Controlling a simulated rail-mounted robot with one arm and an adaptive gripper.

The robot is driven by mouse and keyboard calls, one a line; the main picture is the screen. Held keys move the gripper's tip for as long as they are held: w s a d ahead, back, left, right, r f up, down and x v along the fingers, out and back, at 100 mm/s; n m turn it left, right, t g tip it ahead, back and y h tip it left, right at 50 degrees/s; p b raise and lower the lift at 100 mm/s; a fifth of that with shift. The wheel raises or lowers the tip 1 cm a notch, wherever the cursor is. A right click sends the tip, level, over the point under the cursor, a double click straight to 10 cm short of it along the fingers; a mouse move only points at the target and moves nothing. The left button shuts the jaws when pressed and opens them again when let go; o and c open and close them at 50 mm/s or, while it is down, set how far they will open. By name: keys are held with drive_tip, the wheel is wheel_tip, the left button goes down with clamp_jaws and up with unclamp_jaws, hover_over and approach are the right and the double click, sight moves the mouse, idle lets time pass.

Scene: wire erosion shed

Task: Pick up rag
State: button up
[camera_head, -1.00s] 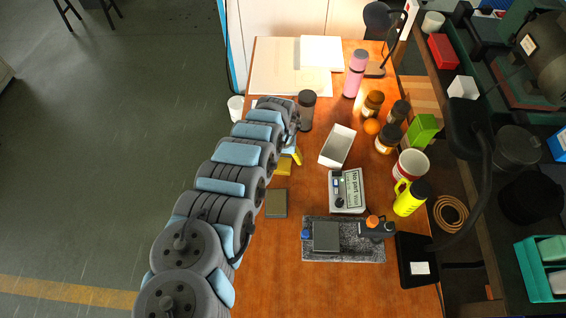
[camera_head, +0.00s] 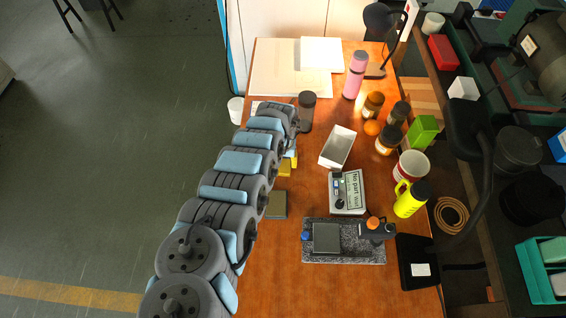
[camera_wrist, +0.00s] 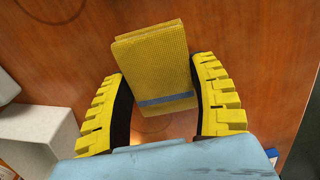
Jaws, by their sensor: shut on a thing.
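The rag (camera_wrist: 158,62) is a folded yellow waffle cloth with a blue stripe, in the upper middle of the wrist view. My gripper (camera_wrist: 160,68) is shut on it, with one yellow ridged finger at each side. In the head view a small part of the rag (camera_head: 284,170) shows beside my gripper (camera_head: 292,158), near the table's left edge. My arm hides much of the gripper there. I cannot tell whether the rag touches the table.
A dark flat block (camera_head: 276,205) lies close in front of the rag. A white open box (camera_head: 338,147) stands to the right, and a dark cup (camera_head: 307,112) behind. Bottles, a red-white mug (camera_head: 410,165) and a yellow flask (camera_head: 408,202) crowd the right side.

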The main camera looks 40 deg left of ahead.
sight(283, 163)
drive_tip(key=shift+a+r+p, duration=0.1)
drive_tip(key=shift+r+p, duration=0.4)
drive_tip(key=shift+r, duration=1.4)
drive_tip(key=shift+s+d+r+p, duration=0.45)
drive_tip(key=shift+s+d+r, duration=0.05)
drive_tip(key=shift+s+r, duration=0.25)
drive_tip(key=s+d+r+p, duration=0.6)
drive_tip(key=s+r+p, duration=0.1)
drive_tip(key=s+p, duration=0.3)
drive_tip(key=shift+d+r+p, duration=0.4)
drive_tip(key=shift+p, duration=0.2)
